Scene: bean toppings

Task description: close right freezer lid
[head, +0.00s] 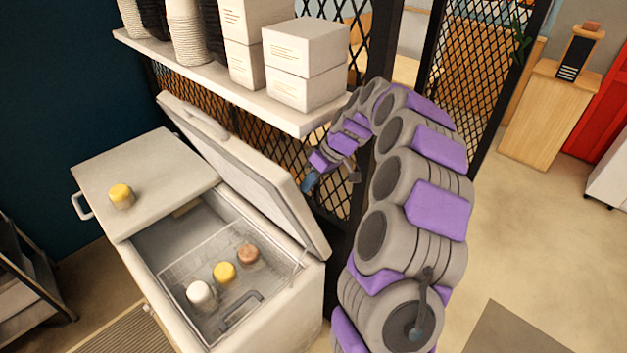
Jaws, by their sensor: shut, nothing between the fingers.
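The chest freezer (180,329) stands at the left centre with two lids. The right freezer lid (252,172) is raised and tilts up toward the back, with its handle (206,122) near the top left. The left lid (143,177) lies flat and closed. My gripper (331,187) hangs beside the right edge of the raised lid, behind or next to it; contact cannot be told. It looks small and partly turned away, with no object in it. The arm curves down from above to it.
A wire basket (189,273) inside the freezer holds several capped jars. A shelf (222,84) with white boxes (305,62) hangs above. Black mesh panels stand behind. Open floor (555,235) lies to the right.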

